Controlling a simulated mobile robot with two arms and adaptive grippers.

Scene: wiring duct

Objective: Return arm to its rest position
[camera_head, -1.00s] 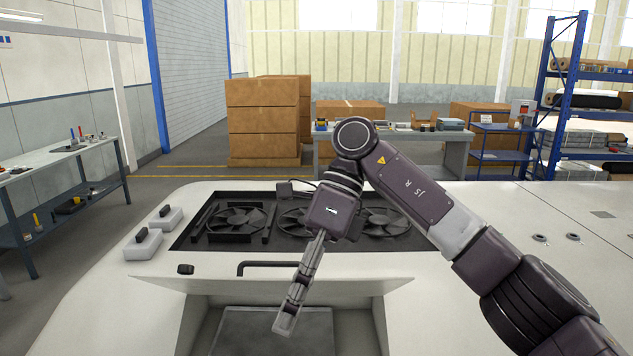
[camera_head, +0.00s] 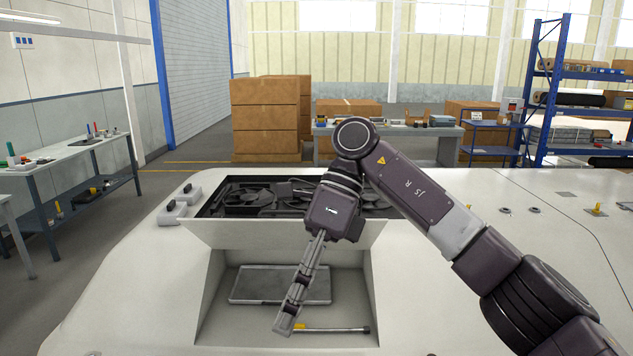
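My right arm (camera_head: 425,200) comes in from the lower right, bends at an elbow-like joint and hangs its gripper downward. My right gripper (camera_head: 284,324) is over the open recess in the white housing, in front of the fan bay. Its fingers show edge-on, so the gap between them is hidden. My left gripper is out of view.
The white housing (camera_head: 130,290) fills the foreground. Its recess holds a grey rectangular panel (camera_head: 252,285). The dark fan bay (camera_head: 235,195) lies behind. A workbench (camera_head: 60,165) stands at left. Cardboard boxes (camera_head: 265,120), a table and a blue rack (camera_head: 545,90) stand behind.

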